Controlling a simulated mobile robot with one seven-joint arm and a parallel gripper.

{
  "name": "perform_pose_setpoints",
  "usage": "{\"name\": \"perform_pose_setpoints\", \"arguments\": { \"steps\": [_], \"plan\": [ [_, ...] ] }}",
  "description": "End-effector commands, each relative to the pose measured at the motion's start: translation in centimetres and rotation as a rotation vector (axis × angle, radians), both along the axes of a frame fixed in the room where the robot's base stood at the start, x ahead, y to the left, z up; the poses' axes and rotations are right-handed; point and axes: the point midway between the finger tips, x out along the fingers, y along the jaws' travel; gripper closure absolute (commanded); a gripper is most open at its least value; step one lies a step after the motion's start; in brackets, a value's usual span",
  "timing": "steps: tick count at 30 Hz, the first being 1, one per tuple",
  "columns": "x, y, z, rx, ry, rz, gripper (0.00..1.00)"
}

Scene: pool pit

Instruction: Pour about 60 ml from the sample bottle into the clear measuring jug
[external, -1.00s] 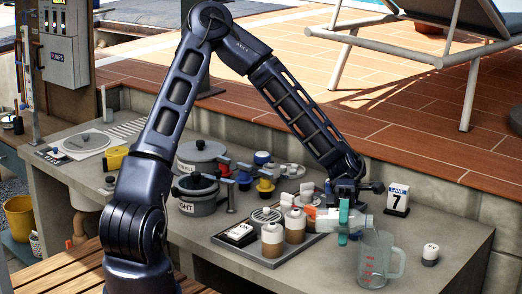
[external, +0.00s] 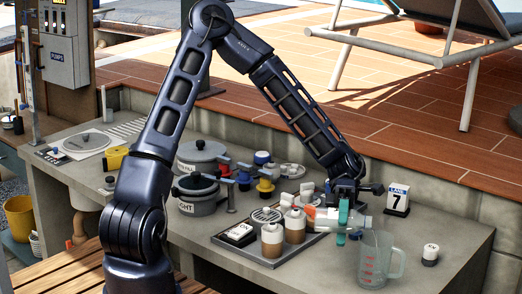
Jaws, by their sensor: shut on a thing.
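The clear measuring jug (external: 378,262) stands upright on the counter at the front right, with red marks on its wall and its handle to the right. My gripper (external: 343,214) is left of and above the jug, its teal fingers shut around the sample bottle (external: 358,222). The bottle is pale and see-through, with an orange patch toward its left end. It lies nearly level, its right end close to the jug's rim at upper left. I see no clear stream, and cannot tell the liquid level in the jug.
A grey tray (external: 262,262) with several brown-and-white bottles (external: 295,228) sits just left of the jug. A lane 7 sign (external: 397,200) stands behind, and a small white-topped jar (external: 430,256) to the right. Grey pots (external: 200,197) stand farther left. The counter's right end is mostly clear.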

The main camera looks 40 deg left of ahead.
Motion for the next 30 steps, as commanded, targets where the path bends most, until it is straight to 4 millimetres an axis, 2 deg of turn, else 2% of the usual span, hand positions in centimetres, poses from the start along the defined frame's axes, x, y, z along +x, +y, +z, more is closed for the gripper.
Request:
{"name": "perform_pose_setpoints", "arguments": {
  "steps": [30],
  "plan": [
    [0.04, -0.07, -0.14, 0.041, 0.026, 0.001, 0.76]
  ]
}}
